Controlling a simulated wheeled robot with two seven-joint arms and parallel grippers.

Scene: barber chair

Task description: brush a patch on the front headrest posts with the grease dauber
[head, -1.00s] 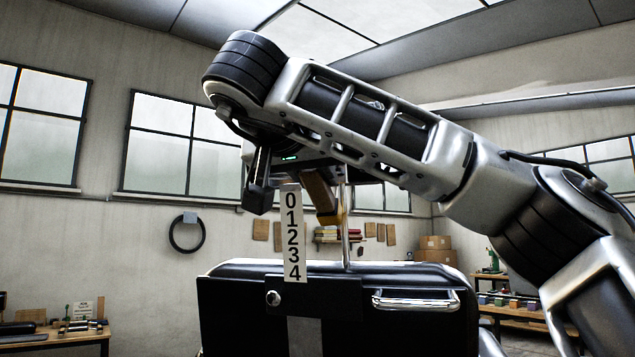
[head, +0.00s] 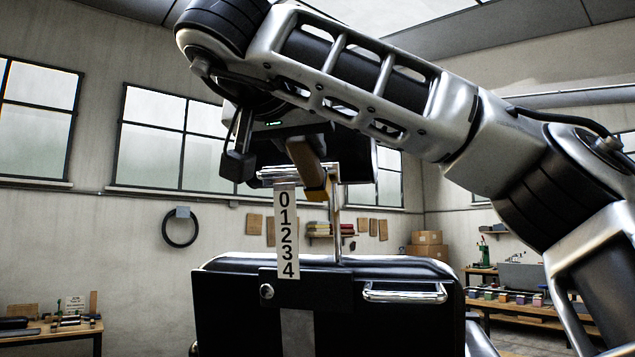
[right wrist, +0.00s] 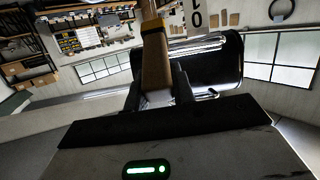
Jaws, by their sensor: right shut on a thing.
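My right gripper (head: 292,140) hangs above the chair back in the head view, shut on the grease dauber (head: 310,168). The dauber has a brown wooden handle and a yellow band near its low end. It slants down beside a chrome headrest post (head: 337,222); whether it touches is unclear. The right wrist view shows its handle (right wrist: 155,65) between my fingers (right wrist: 157,95). A second post seems hidden behind the white strip numbered 0 to 4 (head: 287,232). A chrome crossbar (head: 268,173) tops the posts. The dark headrest (head: 357,157) is partly hidden by my arm. My left gripper is not in view.
The black chair back (head: 225,300) carries a chrome handle (head: 405,294) and a round knob (head: 267,291). Benches stand at the left (head: 60,336) and right (head: 520,308), well behind. Boxes (head: 427,240) and a wall ring (head: 180,228) are farther back.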

